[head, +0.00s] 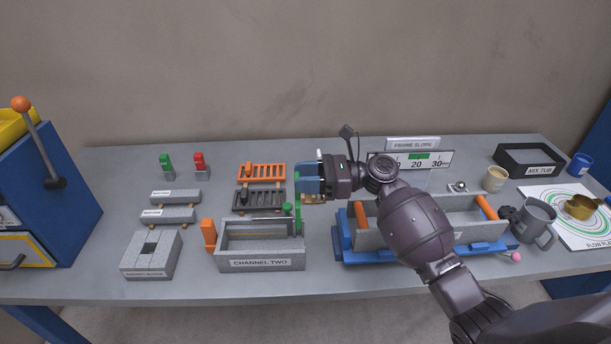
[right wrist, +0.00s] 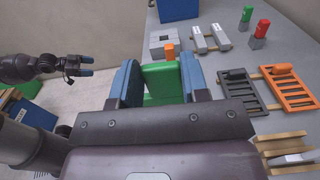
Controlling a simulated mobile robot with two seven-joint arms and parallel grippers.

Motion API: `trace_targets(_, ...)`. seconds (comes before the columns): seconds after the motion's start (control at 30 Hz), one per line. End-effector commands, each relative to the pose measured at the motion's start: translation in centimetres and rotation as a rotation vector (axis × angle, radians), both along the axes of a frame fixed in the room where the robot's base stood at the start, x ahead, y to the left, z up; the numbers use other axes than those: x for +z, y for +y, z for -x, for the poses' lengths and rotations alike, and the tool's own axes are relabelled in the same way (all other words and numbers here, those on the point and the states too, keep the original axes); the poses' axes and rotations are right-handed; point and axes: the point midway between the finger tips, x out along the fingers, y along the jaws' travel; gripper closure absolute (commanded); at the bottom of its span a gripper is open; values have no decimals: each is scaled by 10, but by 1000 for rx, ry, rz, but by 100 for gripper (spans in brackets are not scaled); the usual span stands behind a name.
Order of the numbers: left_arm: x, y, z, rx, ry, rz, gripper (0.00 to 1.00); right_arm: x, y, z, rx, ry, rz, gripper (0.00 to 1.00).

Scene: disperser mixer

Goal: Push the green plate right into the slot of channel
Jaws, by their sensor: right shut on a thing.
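The green plate (head: 298,217) stands upright at the right end of the grey box labelled CHANNEL TWO (head: 262,264). Its lower part meets that end wall; how deep it sits in the slot I cannot tell. My right gripper (head: 308,181) is shut on the plate's upper part from the right. In the right wrist view the green plate (right wrist: 162,83) shows between the two blue fingers. An orange plate (head: 209,235) stands at the channel's left end. My left gripper (right wrist: 84,66) appears only in the right wrist view, away from the table, fingers apart and empty.
Orange and black racks (head: 261,171) lie behind the channel. A grey slotted block (head: 150,254) stands left of it. A blue-framed trough (head: 350,247) stands close on the right, under my right arm. Grey bars (head: 167,216) lie behind left.

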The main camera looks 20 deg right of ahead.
Motion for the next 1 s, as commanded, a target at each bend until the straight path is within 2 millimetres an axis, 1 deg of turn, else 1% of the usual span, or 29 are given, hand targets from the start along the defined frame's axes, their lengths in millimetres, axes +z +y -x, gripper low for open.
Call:
trace_targets(0.23,9,0,2,1,7,0,21,2,0,0,-1,2,-1,100)
trace_targets(0.3,1,0,3,1,8,0,21,-5,0,0,-1,0,-1,100)
trace_targets(0.5,-8,1,2,1,9,1,21,-23,0,0,-1,-1,-1,100)
trace_targets(0.8,-8,-1,-4,-1,-15,0,21,-46,-1,0,-1,-1,-1,100)
trace_targets(1.0,-10,-1,-6,-3,-19,0,21,-55,0,0,-1,-1,0,100)
